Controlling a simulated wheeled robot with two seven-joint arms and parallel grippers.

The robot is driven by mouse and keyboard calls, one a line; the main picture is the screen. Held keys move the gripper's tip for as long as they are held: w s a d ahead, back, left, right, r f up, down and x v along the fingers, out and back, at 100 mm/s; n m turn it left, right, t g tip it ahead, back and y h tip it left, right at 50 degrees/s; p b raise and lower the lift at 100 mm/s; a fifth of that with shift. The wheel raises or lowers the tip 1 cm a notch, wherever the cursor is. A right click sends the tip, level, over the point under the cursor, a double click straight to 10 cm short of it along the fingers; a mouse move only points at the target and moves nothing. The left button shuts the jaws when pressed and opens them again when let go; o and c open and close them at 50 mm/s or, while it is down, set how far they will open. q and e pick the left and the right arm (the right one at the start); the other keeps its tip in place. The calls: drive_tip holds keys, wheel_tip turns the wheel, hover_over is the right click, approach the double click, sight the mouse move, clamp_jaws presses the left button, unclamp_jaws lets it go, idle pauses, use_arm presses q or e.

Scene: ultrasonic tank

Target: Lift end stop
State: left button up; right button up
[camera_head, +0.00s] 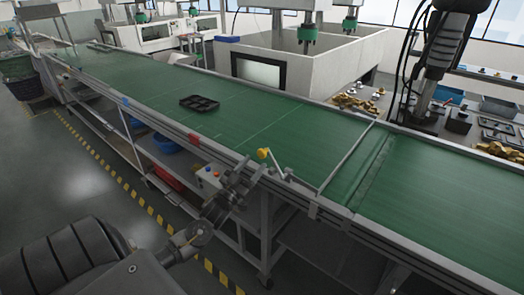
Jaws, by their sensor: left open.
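A yellow knob (263,154) sits at the conveyor's near edge, with a thin metal lever (275,165) running from it down to the right along the rail. I take this to be the end stop's handle. A thin grey bar (347,157) crosses the green belt to the right of it; I cannot tell whether the two are joined. My left gripper (250,177) is open and empty, just below and left of the knob, outside the near rail. It appears apart from the knob. My right gripper is not in view.
A black tray (199,104) lies on the green conveyor belt (285,120) further left. Brass parts (360,103) and a dark robot arm (443,55) stand behind the belt.

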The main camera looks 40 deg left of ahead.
sight(260, 156)
use_arm(q)
drive_tip(key=p+x, duration=0.1)
drive_tip(key=x, duration=0.4)
drive_tip(key=shift+w+r+p, duration=0.1)
drive_tip(key=shift+w+p, duration=0.2)
drive_tip(key=shift+w, duration=0.05)
drive_tip(key=shift+c, duration=0.3)
drive_tip(key=c, duration=0.5)
clamp_jaws()
